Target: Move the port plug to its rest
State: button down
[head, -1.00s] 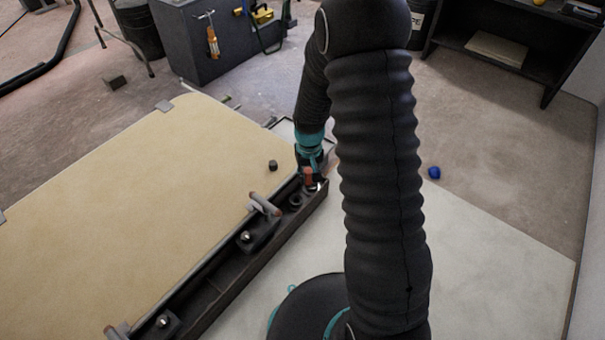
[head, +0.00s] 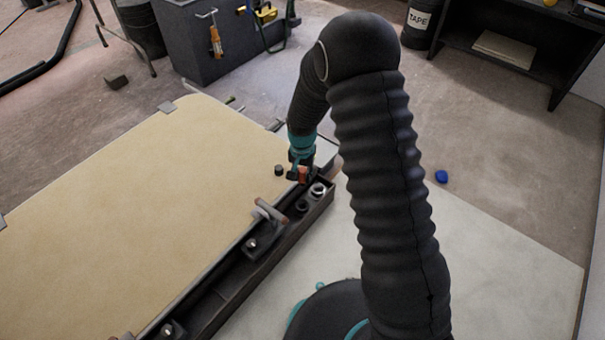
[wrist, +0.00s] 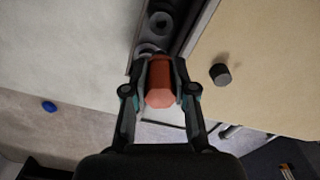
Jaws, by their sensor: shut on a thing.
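A red-orange, many-sided plug (wrist: 159,90), which I take to be the port plug, sits between the fingers of my gripper (wrist: 160,78) in the wrist view. My gripper (head: 301,170) is shut on it, and a bit of its orange shows in the head view. The gripper is at the far end of the dark trough (head: 240,284), beside a pale ring (head: 318,190) and a darker ring (head: 302,206). The rings also show in the wrist view, just beyond the plug. I cannot tell which place is the plug's rest, or whether the plug touches anything below.
A small black cylinder (head: 278,170) stands on the tan board (head: 170,210), near my gripper. A handle with a pinkish grip (head: 271,211) rises along the trough. A blue object (head: 441,176) lies on the floor to the right. A dark cabinet (head: 215,45) stands behind.

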aim_at(302, 180)
notch_tip(302, 180, down, 10)
jog(key=b, duration=0.6)
dwell(0.4)
jog(key=shift+a+f, duration=0.1)
jog(key=shift+f, duration=0.15)
jog(key=shift+f+b, duration=0.85)
jog(key=shift+f, duration=1.35)
jog(key=c, duration=0.9)
grip_release()
jog(key=shift+o, duration=0.2)
jog(key=shift+r, duration=0.1)
notch_tip(302, 180, up, 12)
jog(key=shift+f, duration=0.1)
